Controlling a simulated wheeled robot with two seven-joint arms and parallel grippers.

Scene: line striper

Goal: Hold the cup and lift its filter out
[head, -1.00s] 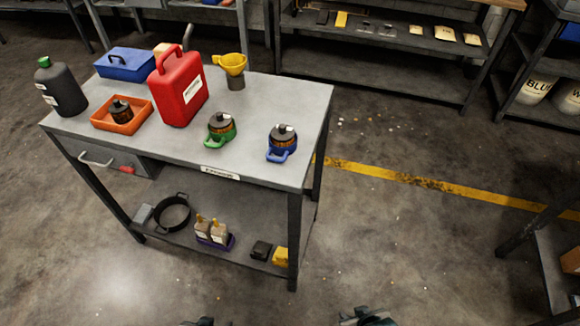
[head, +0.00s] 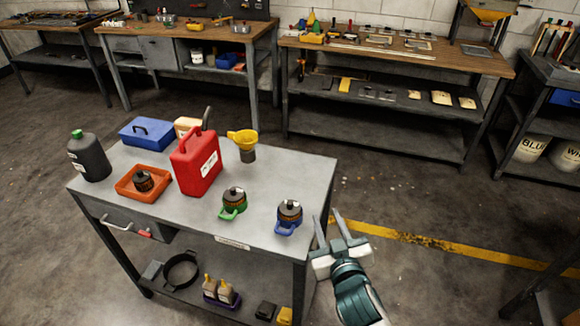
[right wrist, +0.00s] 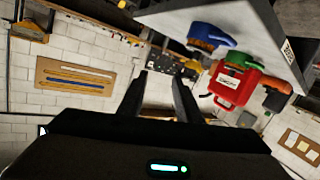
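Two cups stand upright on the grey cart: one with a green handle and base (head: 232,203) and one with a blue handle and base (head: 288,218). Each has a brown ribbed filter with a dark top seated in it. A similar dark filter piece (head: 144,181) sits in the orange tray (head: 123,188). My right gripper (head: 328,220) is open and empty, just off the cart's right edge, right of the blue cup and apart from it. The right wrist view shows its spread fingers (right wrist: 158,78) and the blue cup (right wrist: 208,36). My left gripper is out of view.
The cart top also holds a red canister (head: 198,165), a yellow funnel (head: 243,138), a dark bottle (head: 90,158) and a blue box (head: 146,133). The cart top's right side (head: 300,170) is bare. Workbenches (head: 400,58) stand behind, across open floor.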

